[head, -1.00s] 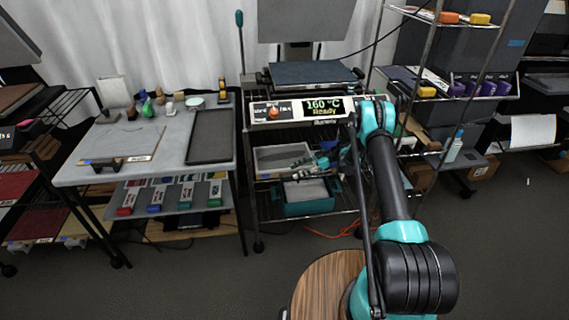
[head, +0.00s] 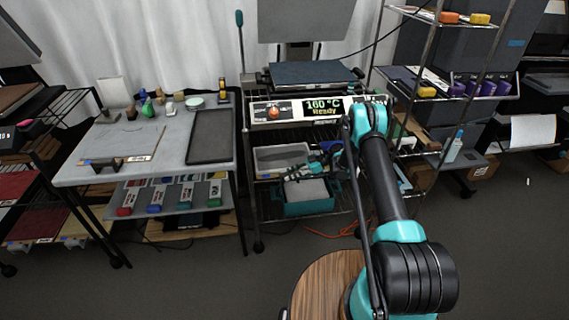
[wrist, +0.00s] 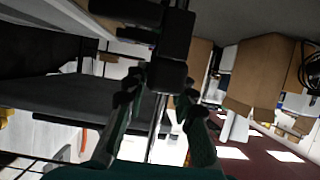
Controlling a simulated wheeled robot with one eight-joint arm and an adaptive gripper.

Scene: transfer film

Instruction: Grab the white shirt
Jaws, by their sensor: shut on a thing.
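A pale, flat, folded-looking thing (head: 306,191) lies in the teal bin (head: 309,209) on the lower rack shelf; I cannot tell for sure that it is the white shirt. My gripper (head: 293,173) is in front of the rack, over the back left part of that bin, just below the upper grey tray. In the wrist view its two teal fingers (wrist: 157,95) close towards a dark block and a thin metal rod. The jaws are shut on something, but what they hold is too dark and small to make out.
The grey tray (head: 267,161) is close above my gripper. The heat press (head: 305,112), reading 160 °C Ready, stands on top of the rack. A grey table (head: 172,150) is at left. Open floor (head: 210,285) lies in front.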

